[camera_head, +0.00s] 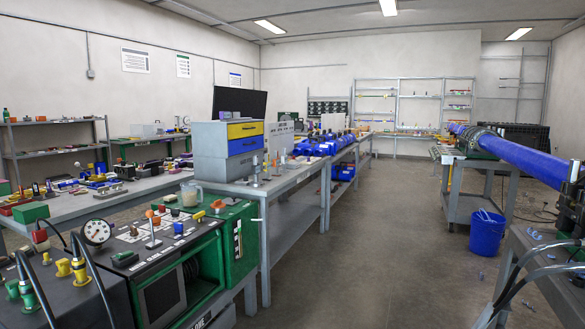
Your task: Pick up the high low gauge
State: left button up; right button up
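I cannot single out the high low gauge among the many small items. Several small metal tools (265,168) stand on the near end of the long grey workbench (292,190), in front of a cabinet with yellow and blue drawers (243,146). More small items lie on the left table and shelves, too small to name. Neither of my grippers shows in the head view.
A green and black machine (165,285) with a round dial gauge (96,232) fills the near left. A blue bucket (487,232) stands on the floor at right, below a long blue pipe (520,155). The middle floor (385,230) is mostly clear.

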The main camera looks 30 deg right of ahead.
aim_at(268, 163)
jog(key=i+l+z, duration=1.1)
jog(key=i+z, duration=0.2)
jog(key=i, duration=0.25)
jog(key=i+z, duration=0.35)
jog(key=i, duration=0.3)
jog(key=i+u, duration=0.1)
jog(key=i, duration=0.35)
jog(key=i+l, duration=0.15)
jog(key=i, duration=0.3)
jog(key=i+l+u, duration=0.15)
jog(key=i, duration=0.3)
jog(key=i+u, duration=0.3)
jog(key=u, duration=0.15)
jog(key=i+l+u, duration=0.15)
jog(key=u, duration=0.35)
jog(key=i+l+u, duration=0.3)
jog(key=u, duration=0.15)
jog(key=i+l+u, duration=0.2)
jog(key=u, duration=0.25)
jog(key=l, duration=0.1)
